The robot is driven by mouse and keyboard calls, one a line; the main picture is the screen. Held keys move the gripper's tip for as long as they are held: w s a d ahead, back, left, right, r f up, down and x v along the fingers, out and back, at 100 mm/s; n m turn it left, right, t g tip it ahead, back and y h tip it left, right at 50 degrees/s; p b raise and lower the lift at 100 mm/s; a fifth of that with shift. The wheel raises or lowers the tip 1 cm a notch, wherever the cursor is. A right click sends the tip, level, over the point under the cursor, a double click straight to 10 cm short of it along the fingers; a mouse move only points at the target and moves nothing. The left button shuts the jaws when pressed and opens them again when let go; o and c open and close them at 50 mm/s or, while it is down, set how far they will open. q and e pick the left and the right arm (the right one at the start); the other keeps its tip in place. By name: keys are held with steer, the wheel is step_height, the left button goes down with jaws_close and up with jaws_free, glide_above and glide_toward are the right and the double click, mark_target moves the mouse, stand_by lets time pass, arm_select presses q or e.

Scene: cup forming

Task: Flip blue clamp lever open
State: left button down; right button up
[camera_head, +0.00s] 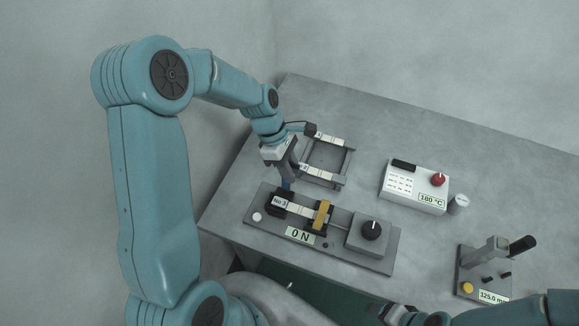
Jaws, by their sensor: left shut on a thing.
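The blue clamp lever (286,186) shows as a small blue piece standing up at the left clamp of the tester. My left gripper (287,177) comes down from above and is shut on the lever, hiding most of it. A pale strip (304,209) labelled "No 3" lies between the black left clamp (275,203) and a yellow clamp piece (321,214). The tester's display (300,235) reads 0 N. My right gripper (387,312) is at the bottom edge, partly cut off; its jaws are not clear.
A rack (327,157) with two more strips stands behind the tester. A white controller (414,187) reading 180 °C, with a red knob, and a small grey cylinder (459,203) stand to the right. A gauge press (486,269) is at front right. The back-right table is clear.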

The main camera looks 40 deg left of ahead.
arm_select(q)
steer(key=shift+w+a, duration=0.1)
steer(key=shift+w, duration=0.1)
steer(key=c, duration=1.1)
jaws_free()
steer(key=shift+s+r, duration=0.1)
steer(key=b+v, duration=0.1)
steer(key=v, duration=1.5)
steer(key=shift+s, duration=0.1)
